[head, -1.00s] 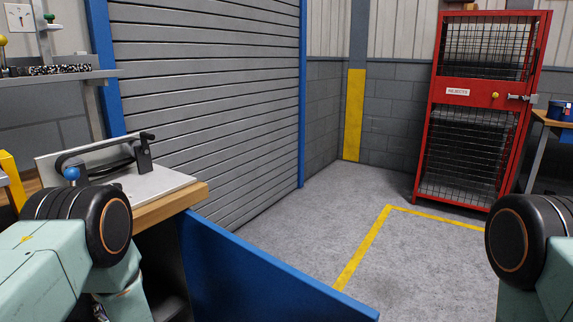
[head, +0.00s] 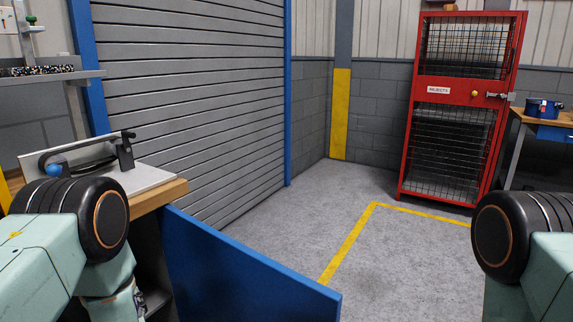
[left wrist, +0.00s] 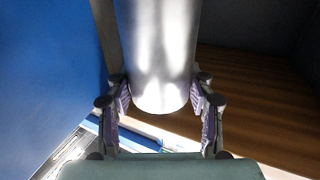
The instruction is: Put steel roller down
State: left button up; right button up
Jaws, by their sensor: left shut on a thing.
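The steel roller (left wrist: 160,50) is a shiny silver cylinder in the left wrist view. My left gripper (left wrist: 160,100) is shut on it, with one finger against each side near its rounded end. The roller's other end runs out of the top of the picture. The roller and both gripper jaws are out of sight in the head view, where only my arm joints show.
A wooden bench (head: 158,197) with a white board and black-handled device (head: 125,152) stands at the left. A blue panel (head: 240,265) stands beside it. A red mesh cage (head: 462,90) stands at the back right. The grey floor (head: 330,205) between is clear, with yellow lines.

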pick_arm(q)
jog(key=s+d+r+m+t+h, duration=0.1)
jog(key=d+r+m+h, duration=0.1)
jog(key=d, duration=0.5)
jog(key=s+d+r+m+t+h+p, duration=0.1)
jog(key=s+d+r+m+h, duration=0.1)
jog(key=d+h, duration=0.3)
jog(key=s+d+r+m+t+h, duration=0.1)
jog(key=s+d+r+m+h, duration=0.1)
jog(key=d, duration=0.6)
jog(key=shift+s+d+r+m+t+h+p, duration=0.15)
jog(key=shift+d+r+m+t+h+p, duration=0.2)
jog(key=shift+r+m+h, duration=0.55)
jog(key=shift+s+a+f, duration=0.1)
jog(key=shift+f, duration=0.1)
